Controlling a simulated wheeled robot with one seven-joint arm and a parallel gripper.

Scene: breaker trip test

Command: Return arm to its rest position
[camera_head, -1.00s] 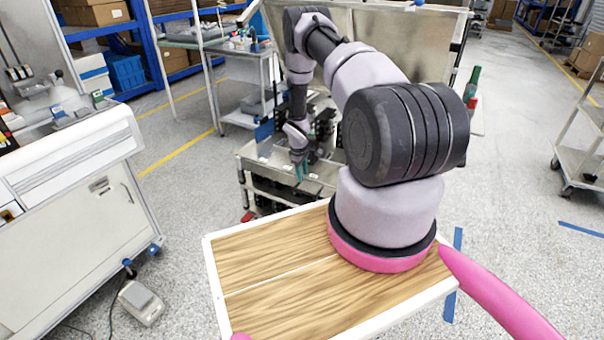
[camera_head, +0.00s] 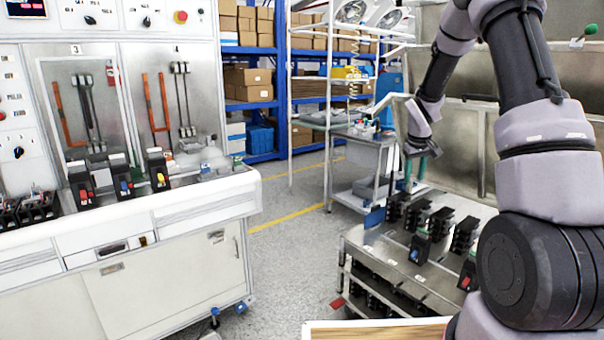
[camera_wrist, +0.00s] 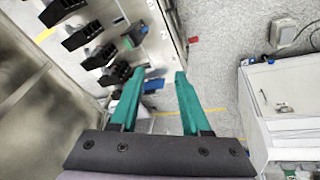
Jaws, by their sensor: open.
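My gripper (camera_head: 416,170) hangs at the end of my raised arm, above the back left part of a low metal cart (camera_head: 380,250). Its two green fingers point down. In the wrist view the green fingers (camera_wrist: 157,88) are spread apart with nothing between them. The grey floor and the cart's edge show past the fingertips. My arm's large grey and black links fill the right side of the head view.
Several black breakers (camera_head: 437,222) stand in rows on the cart. A white test bench (camera_head: 150,260) with breakers on top stands at left. A grey side table (camera_head: 355,160) and blue shelving (camera_head: 281,80) with boxes are behind. Open floor lies between bench and cart.

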